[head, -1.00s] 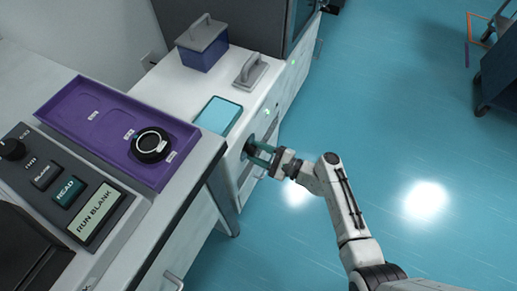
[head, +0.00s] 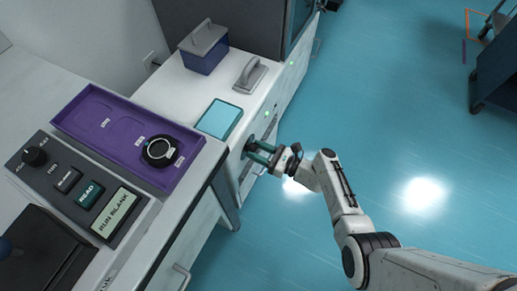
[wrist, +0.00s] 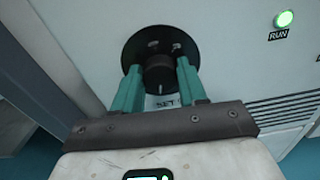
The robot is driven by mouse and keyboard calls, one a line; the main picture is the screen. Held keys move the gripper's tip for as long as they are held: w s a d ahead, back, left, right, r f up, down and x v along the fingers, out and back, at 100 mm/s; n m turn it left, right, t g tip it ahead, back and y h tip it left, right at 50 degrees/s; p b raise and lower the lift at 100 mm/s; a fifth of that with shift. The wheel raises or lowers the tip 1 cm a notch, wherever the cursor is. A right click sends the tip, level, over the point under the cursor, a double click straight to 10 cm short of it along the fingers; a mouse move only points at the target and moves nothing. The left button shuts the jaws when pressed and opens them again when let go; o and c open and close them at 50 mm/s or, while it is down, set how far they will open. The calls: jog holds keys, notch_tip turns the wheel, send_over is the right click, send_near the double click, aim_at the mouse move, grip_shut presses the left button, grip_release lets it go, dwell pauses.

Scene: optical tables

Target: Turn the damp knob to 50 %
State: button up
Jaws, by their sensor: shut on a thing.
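The damp knob (wrist: 158,74) is a dark round knob on a black disc, on the white front panel of the cabinet. In the wrist view my gripper (wrist: 158,80) has its two green fingers on either side of the knob, shut on it. A pale pointer mark shows at the knob's lower edge, above a label that reads "SET" and is partly hidden by a finger. The scale around the knob is too small to read. In the head view my gripper (head: 256,150) reaches the cabinet front from the right, and the knob is mostly hidden.
A green RUN light (wrist: 284,19) and vent slots (wrist: 285,112) are on the same panel. A purple tray (head: 110,118) with a black ring, a control panel with a READ button (head: 88,195), and a light blue pad (head: 219,118) lie on the tops.

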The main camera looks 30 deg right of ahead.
jog(key=shift+f+m, duration=0.15)
jog(key=shift+m, duration=0.35)
jog(key=o, duration=1.1)
jog(key=shift+c, duration=0.2)
jog(key=shift+d, duration=0.1)
jog(key=p+v, duration=0.1)
jog(key=v, duration=0.9)
jog(key=shift+s+d+p, duration=0.2)
jog(key=shift+s+p, duration=0.15)
jog(key=shift+p, duration=0.05)
